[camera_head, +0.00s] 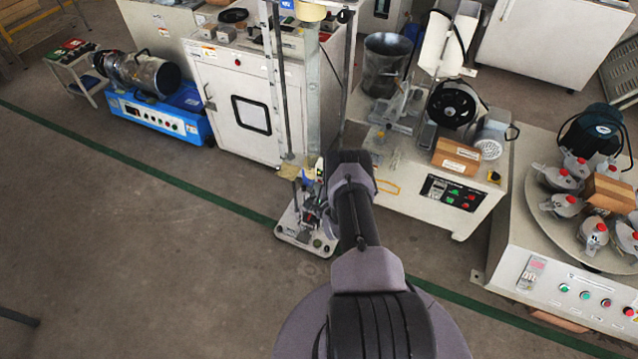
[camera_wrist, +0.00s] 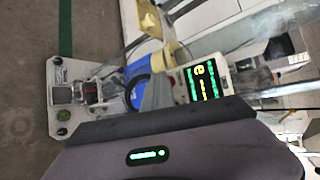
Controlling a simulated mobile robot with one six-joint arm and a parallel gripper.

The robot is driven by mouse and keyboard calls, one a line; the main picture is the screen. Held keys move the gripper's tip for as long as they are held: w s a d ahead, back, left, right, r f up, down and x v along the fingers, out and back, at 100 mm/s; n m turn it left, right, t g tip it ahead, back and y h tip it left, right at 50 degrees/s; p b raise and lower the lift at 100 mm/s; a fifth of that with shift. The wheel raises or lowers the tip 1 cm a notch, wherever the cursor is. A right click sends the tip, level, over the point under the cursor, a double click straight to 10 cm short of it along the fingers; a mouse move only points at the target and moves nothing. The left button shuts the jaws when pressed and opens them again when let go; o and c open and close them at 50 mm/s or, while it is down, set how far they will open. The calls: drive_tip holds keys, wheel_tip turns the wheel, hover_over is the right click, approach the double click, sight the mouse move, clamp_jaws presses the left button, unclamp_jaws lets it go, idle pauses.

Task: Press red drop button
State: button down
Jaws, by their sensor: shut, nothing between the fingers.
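The drop tester is the tall stand with upright rods (camera_head: 283,75) in the head view, on a light base plate (camera_head: 290,233). In the wrist view the base plate (camera_wrist: 56,100) is at the left, with a small dark reddish part (camera_wrist: 91,92) on it. A display box (camera_wrist: 207,79) with green and yellow readouts is right of centre. I cannot tell which part is the red drop button. In the head view my arm hides much of the gripper and base.
A white cabinet (camera_head: 233,70) stands behind the tester. A machine with a button panel (camera_head: 450,193) stands right of my arm. A turntable machine (camera_head: 565,288) with buttons is at far right, a blue machine (camera_head: 155,118) at left.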

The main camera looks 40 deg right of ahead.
drive_tip(key=shift+a, duration=0.1)
drive_tip(key=shift+s+a+p, duration=0.35)
drive_tip(key=shift+a+p, duration=0.2)
drive_tip(key=shift+a, duration=0.15)
drive_tip(key=a+p, duration=0.1)
drive_tip(key=s+a+p, duration=0.1)
drive_tip(key=a, duration=0.1)
drive_tip(key=s+a+p, duration=0.1)
drive_tip(key=shift+a, duration=0.35)
idle(0.5)
